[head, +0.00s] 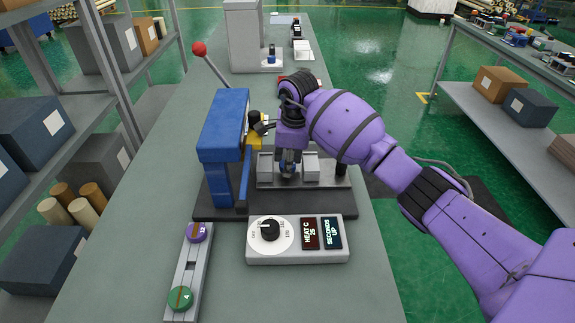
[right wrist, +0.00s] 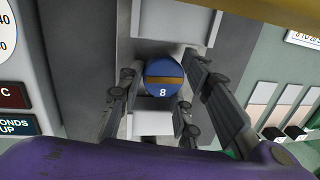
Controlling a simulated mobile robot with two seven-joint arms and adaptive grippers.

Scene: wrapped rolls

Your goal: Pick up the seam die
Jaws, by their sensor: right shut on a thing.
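A round blue die (right wrist: 165,72) with an orange-brown bar and the number 8 sits between the fingers of my right gripper (right wrist: 166,88) in the right wrist view. My right gripper also shows in the head view (head: 289,163), pointing down among the grey blocks of the blue press (head: 223,125); it is shut on the blue die, which it hides there. A purple die (head: 197,232) and a green die (head: 180,298) lie in a grey rack (head: 187,268) at the front left. My left gripper is not in view.
A control box (head: 297,240) with a dial and two displays stands in front of the press. The press's red-knobbed lever (head: 200,49) rises at its back left. Shelves with boxes stand left and right. The near right bench top is clear.

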